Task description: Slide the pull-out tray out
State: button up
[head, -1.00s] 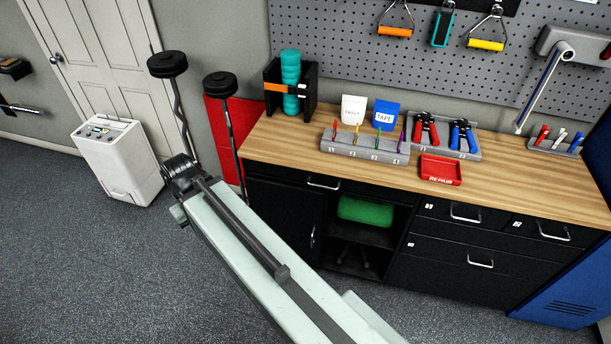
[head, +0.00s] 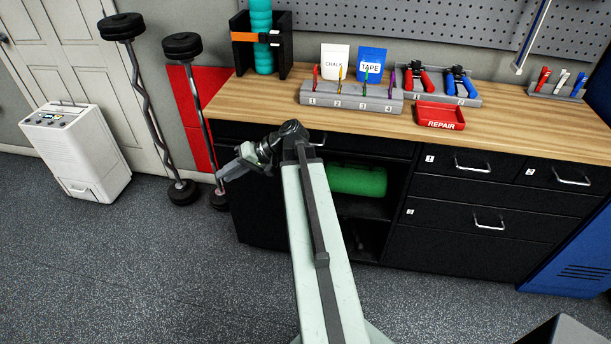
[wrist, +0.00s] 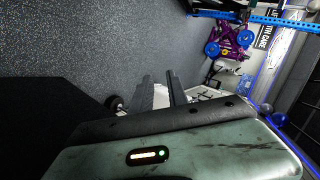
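The pull-out tray is most likely the wide shallow black front (head: 366,146) just under the worktop, on the left half of the bench. It looks flush with the cabinet. Its bar handle is mostly hidden behind my arm's elbow. My gripper (head: 224,178) is in front of the cabinet's left end, left of that front and a little lower, pointing left and away from it. In the wrist view, my gripper (wrist: 160,80) has two dark fingers apart, with a pale shape behind them and nothing clearly held.
An open shelf below holds a green roll (head: 357,180). Drawers with bar handles (head: 473,165) are at right. Barbells (head: 150,110) stand left of the bench, close to my gripper. A white floor unit (head: 75,150) stands farther left. The floor in front is clear.

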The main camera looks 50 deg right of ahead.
jog(key=s+d+f+m+t+b, duration=0.1)
jog(key=s+d+f+t+b, duration=0.1)
jog(key=d+t+b, duration=0.3)
jog(key=s+d+f+m+b, duration=0.1)
jog(key=d+f+b, duration=0.2)
jog(key=d, duration=0.5)
jog(key=s+d+r+m+t+h+b, duration=0.3)
jog(key=s+d+t+b, duration=0.5)
jog(key=s+d, duration=0.6)
jog(key=shift+n+g, duration=0.3)
jog(key=shift+g, duration=0.2)
jog(key=x, duration=0.3)
jog(key=d+p+x, duration=0.1)
jog(key=x, duration=0.2)
jog(key=d+x, duration=0.1)
jog(key=x, duration=0.3)
jog(key=shift+w+d+f, duration=0.15)
jog(key=shift+w+f, duration=0.2)
grip_shut()
